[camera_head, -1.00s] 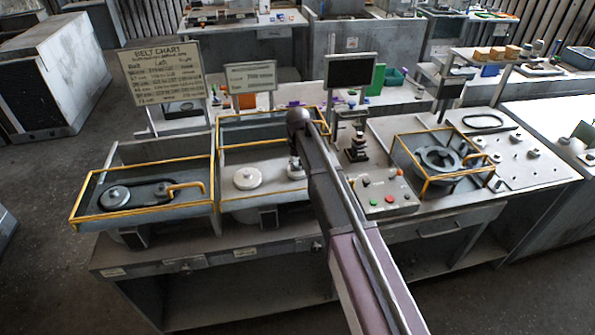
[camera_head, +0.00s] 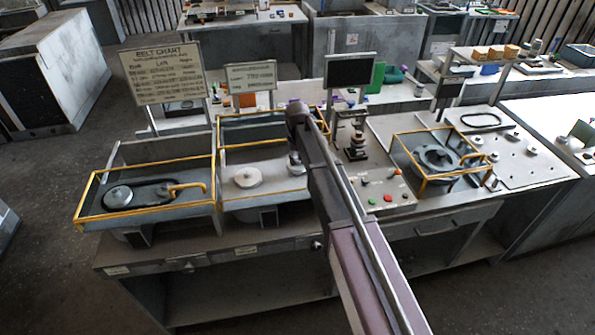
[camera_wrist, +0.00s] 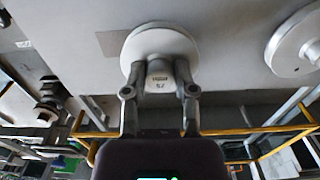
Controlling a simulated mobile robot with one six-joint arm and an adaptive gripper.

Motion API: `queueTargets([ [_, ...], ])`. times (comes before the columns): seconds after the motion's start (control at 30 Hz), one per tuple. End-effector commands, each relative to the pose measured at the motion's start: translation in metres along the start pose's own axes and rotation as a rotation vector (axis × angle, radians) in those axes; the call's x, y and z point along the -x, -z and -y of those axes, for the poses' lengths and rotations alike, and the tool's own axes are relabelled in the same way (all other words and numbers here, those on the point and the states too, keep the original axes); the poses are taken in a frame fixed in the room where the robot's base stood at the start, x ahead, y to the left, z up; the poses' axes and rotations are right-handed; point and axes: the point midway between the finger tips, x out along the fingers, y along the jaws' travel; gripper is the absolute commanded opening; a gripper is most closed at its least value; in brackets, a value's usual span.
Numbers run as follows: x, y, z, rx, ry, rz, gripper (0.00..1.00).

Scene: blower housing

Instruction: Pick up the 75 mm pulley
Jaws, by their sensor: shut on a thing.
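My gripper (camera_wrist: 160,84) is shut on the hub of a pale round pulley (camera_wrist: 160,40) in the wrist view. The hub carries a small upside-down marking that looks like 75. The pulley's wide flange lies beyond the fingertips, over a light grey surface; I cannot tell whether it touches it. In the head view my gripper (camera_head: 296,166) is at the right end of the middle yellow-railed bay, partly hidden by my arm. A second, larger pale pulley (camera_head: 248,177) sits to its left in that bay; a pale disc (camera_wrist: 296,45) also shows at right in the wrist view.
The left tray (camera_head: 88,214) holds a pulley and a dark belt inside yellow rails. Right of my arm are a button panel (camera_head: 388,201), a stack of parts (camera_head: 357,148) and a railed round housing (camera_head: 436,158). Sign boards (camera_head: 163,71) and a dark screen (camera_head: 351,70) stand behind.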

Motion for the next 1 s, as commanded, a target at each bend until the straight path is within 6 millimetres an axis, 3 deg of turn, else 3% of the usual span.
queueTargets([
  [0.27,0.006,0.000,0.000,0.000,0.000,0.000,0.00],
  [1.0,0.047,0.000,0.000,0.000,0.000,0.000,0.00],
])
